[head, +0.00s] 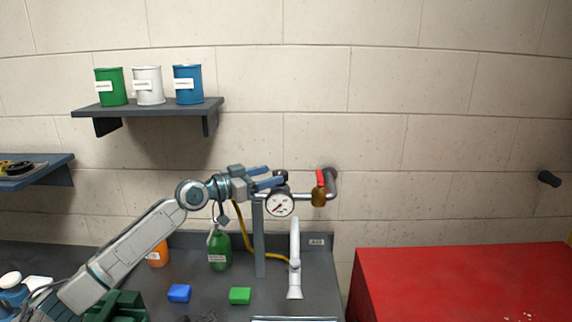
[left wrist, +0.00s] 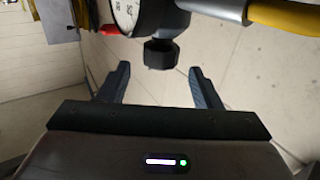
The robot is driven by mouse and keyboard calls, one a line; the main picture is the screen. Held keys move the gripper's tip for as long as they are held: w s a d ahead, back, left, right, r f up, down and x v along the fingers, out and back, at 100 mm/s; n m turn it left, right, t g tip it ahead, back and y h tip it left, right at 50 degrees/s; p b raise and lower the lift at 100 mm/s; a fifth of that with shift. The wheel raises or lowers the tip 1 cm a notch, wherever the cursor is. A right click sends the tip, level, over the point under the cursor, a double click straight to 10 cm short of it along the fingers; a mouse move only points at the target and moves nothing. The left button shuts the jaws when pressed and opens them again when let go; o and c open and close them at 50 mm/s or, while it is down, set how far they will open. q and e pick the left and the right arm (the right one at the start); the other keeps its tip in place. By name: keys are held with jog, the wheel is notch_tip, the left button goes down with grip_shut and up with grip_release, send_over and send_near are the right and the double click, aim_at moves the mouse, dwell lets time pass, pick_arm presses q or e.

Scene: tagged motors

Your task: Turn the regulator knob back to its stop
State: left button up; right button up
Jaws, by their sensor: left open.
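The regulator knob is a dark faceted cap (left wrist: 161,53) below the gauge's edge in the left wrist view; in the head view it is a small dark shape (head: 281,174) above the gauge, partly behind my fingers. The round white pressure gauge (head: 279,205) also shows in part in the left wrist view (left wrist: 128,12). My left gripper (head: 270,178) is open, with its blue fingers pointing right toward the knob. In the left wrist view its fingertips (left wrist: 160,68) are on either side of the knob's line, with the knob just beyond them and no contact visible. My right gripper is out of view.
A brass valve (head: 319,196) with a red handle sits right of the gauge on the pipe. A yellow hose (head: 242,228) hangs below. A green bottle (head: 219,252), blue block (head: 179,293) and green block (head: 240,295) stand on the bench. A red cabinet (head: 460,285) stands right.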

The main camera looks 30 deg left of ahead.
aim_at(285, 171)
pick_arm(q)
jog(key=p+x, duration=0.2)
jog(key=x, duration=0.2)
jog(key=shift+w+d+r+p, duration=0.15)
jog(key=shift+w+p, duration=0.15)
jog(key=shift+w, duration=0.05)
jog(key=shift+w+d+f+p, duration=0.2)
jog(key=shift+w+d+p, duration=0.15)
jog(key=shift+w, duration=0.4)
jog(key=shift+c, duration=0.5)
jog(key=c, duration=0.9)
jog(key=shift+r+n+y+p, duration=0.15)
jog(key=shift+n+y+p, duration=0.35)
jog(key=shift+y+p, duration=0.15)
jog(key=shift+a+n+t+y+p, duration=0.1)
jog(key=shift+n+t+y+p, duration=0.25)
jog(key=shift+y, duration=0.2)
